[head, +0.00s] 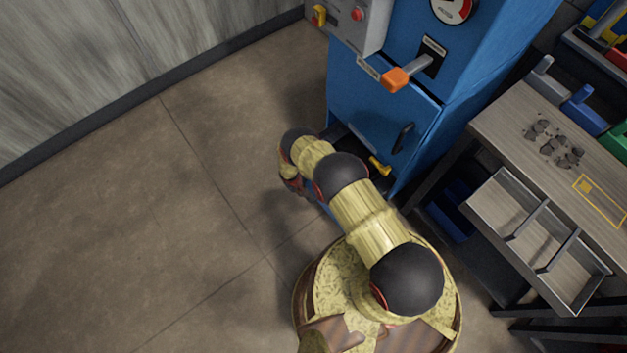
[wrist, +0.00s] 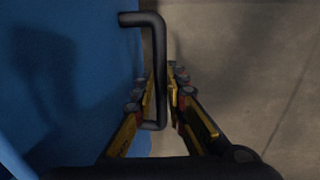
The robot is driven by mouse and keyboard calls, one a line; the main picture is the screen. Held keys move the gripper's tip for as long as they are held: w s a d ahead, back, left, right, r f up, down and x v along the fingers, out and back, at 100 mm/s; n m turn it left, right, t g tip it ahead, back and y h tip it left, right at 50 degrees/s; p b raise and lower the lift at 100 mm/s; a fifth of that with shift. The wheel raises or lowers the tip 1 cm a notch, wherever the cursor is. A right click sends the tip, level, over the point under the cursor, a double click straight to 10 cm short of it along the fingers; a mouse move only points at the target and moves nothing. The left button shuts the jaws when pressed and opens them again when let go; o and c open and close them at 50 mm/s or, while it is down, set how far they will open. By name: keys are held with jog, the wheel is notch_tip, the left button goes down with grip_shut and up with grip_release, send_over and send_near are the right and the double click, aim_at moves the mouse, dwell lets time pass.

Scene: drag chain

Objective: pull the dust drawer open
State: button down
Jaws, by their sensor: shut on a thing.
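In the wrist view a dark bar handle (wrist: 154,45), bent at both ends, stands off the blue front (wrist: 90,80) of the dust drawer. My gripper (wrist: 166,85) is shut on this handle, with one finger on each side of the bar. In the head view my arm hides the handle and most of the drawer, low on the blue machine (head: 365,105). Only part of my gripper (head: 293,183) shows there, beside the machine's lower front. How far the drawer stands out cannot be told.
A yellow lever (head: 380,167) sticks out low on the machine, close to my arm. Above it are a door handle (head: 403,137) and an orange-tipped lever (head: 396,79). A workbench (head: 516,127) with a divided tray stands at right. The floor (head: 150,220) at left is clear.

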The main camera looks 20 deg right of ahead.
jog(key=s+a, duration=0.2)
jog(key=a, duration=0.4)
jog(key=shift+s+a, duration=0.2)
jog(key=shift+a, duration=0.1)
jog(key=c, duration=1.8)
grip_release()
notch_tip(320, 180, up, 12)
jog(key=a, duration=0.2)
jog(key=shift+s+f, duration=0.15)
jog(key=shift+s, duration=0.25)
jog(key=shift+a, duration=0.1)
